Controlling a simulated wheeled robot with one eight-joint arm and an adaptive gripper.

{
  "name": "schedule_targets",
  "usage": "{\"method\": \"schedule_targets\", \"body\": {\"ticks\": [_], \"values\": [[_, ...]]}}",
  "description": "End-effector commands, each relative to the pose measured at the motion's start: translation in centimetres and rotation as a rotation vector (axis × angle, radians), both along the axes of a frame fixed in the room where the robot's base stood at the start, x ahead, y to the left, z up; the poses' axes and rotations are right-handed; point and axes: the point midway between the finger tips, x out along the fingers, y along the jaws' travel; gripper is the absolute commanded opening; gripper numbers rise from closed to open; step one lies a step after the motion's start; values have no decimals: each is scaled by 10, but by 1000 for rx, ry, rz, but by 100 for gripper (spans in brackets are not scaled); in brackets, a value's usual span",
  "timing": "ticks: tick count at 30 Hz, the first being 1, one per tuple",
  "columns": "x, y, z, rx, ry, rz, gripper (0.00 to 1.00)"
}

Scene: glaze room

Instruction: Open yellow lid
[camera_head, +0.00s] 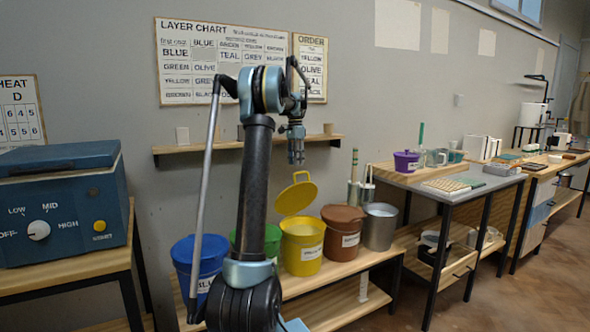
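The yellow bucket (302,252) with a white label stands on the low wooden bench among other buckets. Its yellow lid (293,200) is tilted up above the back left of the rim, with a loop handle on its upper edge. The bucket's mouth shows open below it. I cannot tell whether the lid is hinged to the rim. My gripper (296,160) points down just above the lid's handle, with a small gap visible between them. Its fingers are too small to tell whether they are open or shut.
A blue bucket (186,260) and a green one (272,240) stand left, partly behind my arm. A brown lidded bucket (343,233) and a metal bucket (380,227) stand right. A wooden wall shelf (225,146) is behind my gripper. Floor is clear at right.

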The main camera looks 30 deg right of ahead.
Motion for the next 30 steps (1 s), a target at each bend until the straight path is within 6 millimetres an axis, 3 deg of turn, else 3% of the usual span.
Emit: {"method": "schedule_targets", "body": {"ticks": [6, 12, 18, 30], "values": [[6, 0, 41, 0, 1, 1, 30], [10, 0, 67, 0, 1, 1, 30], [11, 0, 77, 0, 1, 1, 30], [11, 1, 78, 0, 2, 1, 30]]}}
